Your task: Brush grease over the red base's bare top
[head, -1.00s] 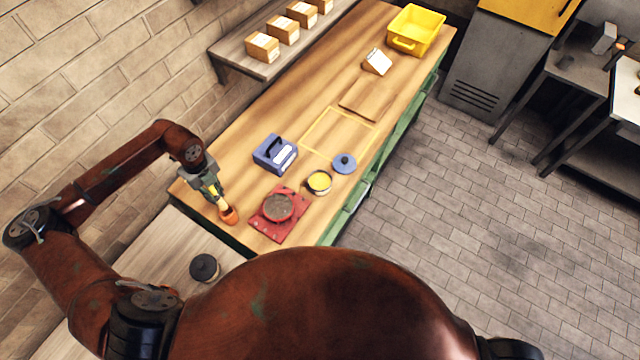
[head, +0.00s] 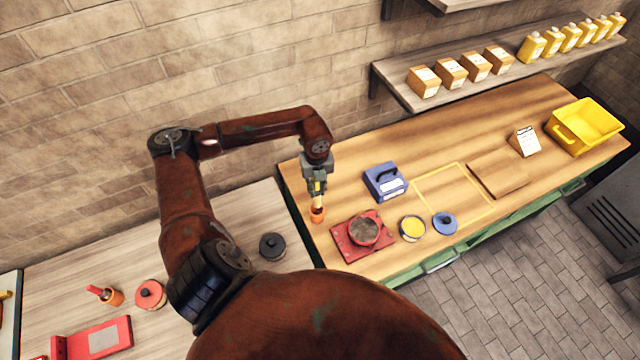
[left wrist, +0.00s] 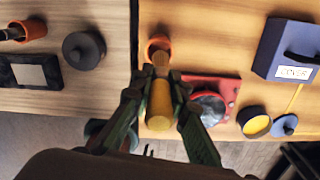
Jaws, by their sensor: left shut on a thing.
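My left gripper (head: 318,187) is shut on a brush with a yellow handle (left wrist: 160,102). The brush points down at an orange cup (head: 317,215), and its bristles are hidden; I cannot tell whether they are inside the cup. The cup also shows in the left wrist view (left wrist: 156,44). The red base (head: 350,241) lies on the wooden bench just right of the cup. Its raised round top is dull grey-brown, with no yellow grease visible. An open tin of yellow grease (head: 412,228) stands right of the base. My right gripper is out of view.
A blue lid (head: 445,223) lies right of the tin. A blue box (head: 384,182) marked "COVER" stands behind the base. A yellow-outlined area (head: 455,192) is empty. A black lidded pot (head: 272,246) is on the left worktop. A yellow bin (head: 584,126) is at the far right.

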